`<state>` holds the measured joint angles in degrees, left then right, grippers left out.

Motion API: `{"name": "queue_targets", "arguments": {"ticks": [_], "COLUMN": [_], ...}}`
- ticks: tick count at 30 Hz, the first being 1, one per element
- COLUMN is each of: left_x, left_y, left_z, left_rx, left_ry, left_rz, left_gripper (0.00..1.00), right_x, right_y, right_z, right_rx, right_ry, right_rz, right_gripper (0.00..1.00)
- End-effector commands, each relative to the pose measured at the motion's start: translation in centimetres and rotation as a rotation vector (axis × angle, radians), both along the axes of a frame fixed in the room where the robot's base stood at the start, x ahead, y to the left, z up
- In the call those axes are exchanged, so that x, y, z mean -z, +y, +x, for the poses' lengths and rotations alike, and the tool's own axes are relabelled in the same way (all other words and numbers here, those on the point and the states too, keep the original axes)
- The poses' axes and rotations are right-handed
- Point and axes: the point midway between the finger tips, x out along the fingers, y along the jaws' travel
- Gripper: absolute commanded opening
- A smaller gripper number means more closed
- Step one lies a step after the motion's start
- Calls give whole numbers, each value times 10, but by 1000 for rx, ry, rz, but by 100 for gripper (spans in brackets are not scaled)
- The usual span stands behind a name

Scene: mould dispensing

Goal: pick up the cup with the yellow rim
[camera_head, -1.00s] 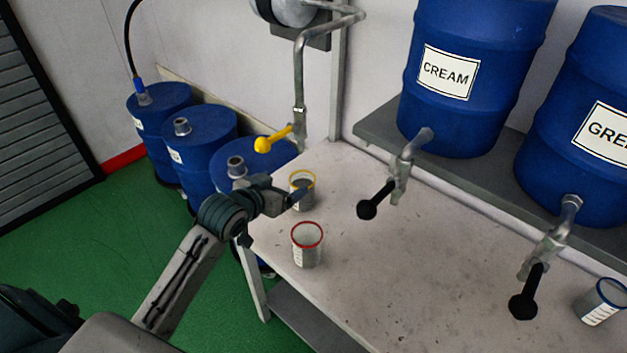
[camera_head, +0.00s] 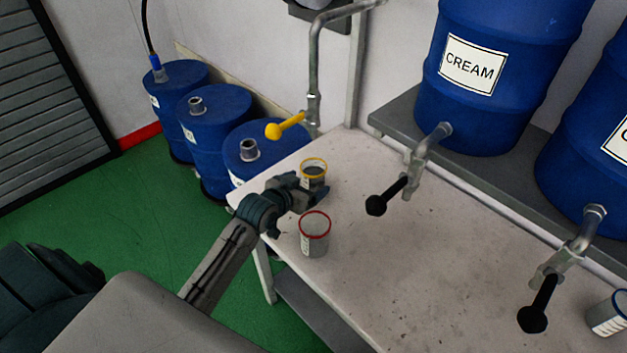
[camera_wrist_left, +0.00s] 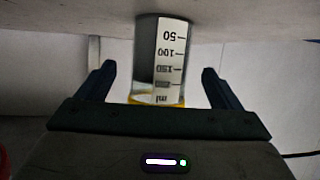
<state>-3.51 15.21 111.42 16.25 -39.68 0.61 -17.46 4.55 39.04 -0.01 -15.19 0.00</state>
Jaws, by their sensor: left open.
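The cup with the yellow rim (camera_head: 314,168) stands upright near the far left end of the table. My left gripper (camera_head: 318,190) is open, with its fingers at the cup's near side and hiding its lower part. In the left wrist view the cup (camera_wrist_left: 161,55) appears upside down with its measuring scale showing. It lies between the two open fingers of my left gripper (camera_wrist_left: 157,85), with a gap on each side. My right gripper is in neither view.
A red-rimmed cup (camera_head: 314,236) stands close to my left gripper. A blue-rimmed cup (camera_head: 607,316) is at the right edge. Taps with a yellow handle (camera_head: 285,127) and black handles (camera_head: 388,196) overhang the table (camera_head: 400,270). The middle of the table is mostly clear.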

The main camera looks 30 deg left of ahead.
Motion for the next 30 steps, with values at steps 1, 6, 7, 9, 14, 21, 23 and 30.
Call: {"name": "queue_targets", "arguments": {"ticks": [1,6,7,9,14,21,23,30], "left_x": [2,12,13,15,17,16,16,16], "left_y": [-1,-3,-4,-4,-5,-4,-4,-4], "left_z": [9,33,36,40,41,41,41,41], "left_rx": [-2,-1,-1,0,0,0,0,0], "left_ry": [-1,-1,-1,-1,-1,-1,-1,-2], "left_rz": [-2,-3,-3,-1,0,0,0,0], "left_gripper": [87,87,87,87,87,57,46,30], "right_x": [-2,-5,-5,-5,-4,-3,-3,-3], "right_y": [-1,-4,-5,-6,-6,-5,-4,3], "right_z": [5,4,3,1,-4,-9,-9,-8], "right_rx": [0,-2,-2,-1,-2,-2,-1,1], "right_ry": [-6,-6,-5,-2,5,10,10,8], "right_rz": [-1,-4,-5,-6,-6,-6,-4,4], "right_gripper": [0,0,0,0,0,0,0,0]}}
